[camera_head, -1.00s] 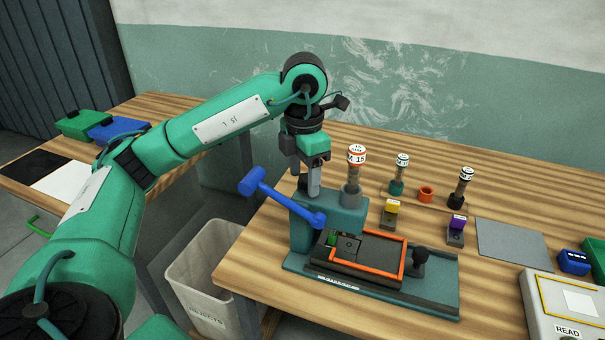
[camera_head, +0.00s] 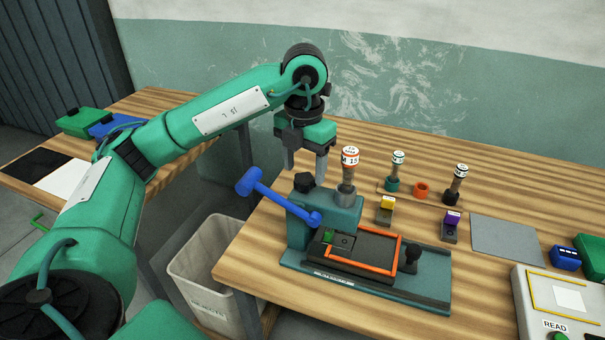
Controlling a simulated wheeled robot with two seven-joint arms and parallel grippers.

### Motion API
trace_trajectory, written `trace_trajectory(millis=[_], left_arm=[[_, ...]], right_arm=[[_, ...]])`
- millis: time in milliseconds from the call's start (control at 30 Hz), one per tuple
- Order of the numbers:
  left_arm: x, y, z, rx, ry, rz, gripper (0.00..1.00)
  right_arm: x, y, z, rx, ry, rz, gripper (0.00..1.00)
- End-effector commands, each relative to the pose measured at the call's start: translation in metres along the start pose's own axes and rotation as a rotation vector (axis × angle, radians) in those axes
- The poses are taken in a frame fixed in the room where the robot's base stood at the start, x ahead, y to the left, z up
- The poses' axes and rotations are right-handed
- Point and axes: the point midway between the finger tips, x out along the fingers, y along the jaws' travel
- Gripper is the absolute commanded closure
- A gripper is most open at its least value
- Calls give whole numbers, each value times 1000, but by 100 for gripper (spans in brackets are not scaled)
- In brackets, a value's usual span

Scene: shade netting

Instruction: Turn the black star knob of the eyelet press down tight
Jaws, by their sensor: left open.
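My left gripper (camera_head: 305,177) is open and points down over the knob. Its two fingers are apart, one to each side of the knob as seen here, with the tips about level with its top. I cannot tell whether either finger touches it. The press's blue lever (camera_head: 275,197) sticks out to the upper left. My right gripper is out of view.
A marked post (camera_head: 349,172) rises from the press close right of the knob. Several stamps and dies, including a yellow block (camera_head: 386,203), stand behind and right. A grey mat (camera_head: 506,239) and a READ box (camera_head: 565,300) lie farther right. A reject bin (camera_head: 207,270) stands below left.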

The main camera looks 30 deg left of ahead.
Motion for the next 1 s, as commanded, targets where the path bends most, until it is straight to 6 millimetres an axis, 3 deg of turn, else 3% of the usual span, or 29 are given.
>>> trace_trajectory(millis=[433,1000], left_arm=[[2,0,0,-67,0,0,41],[31,0,0,-66,0,1,41]], right_arm=[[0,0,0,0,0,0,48],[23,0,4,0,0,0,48]])
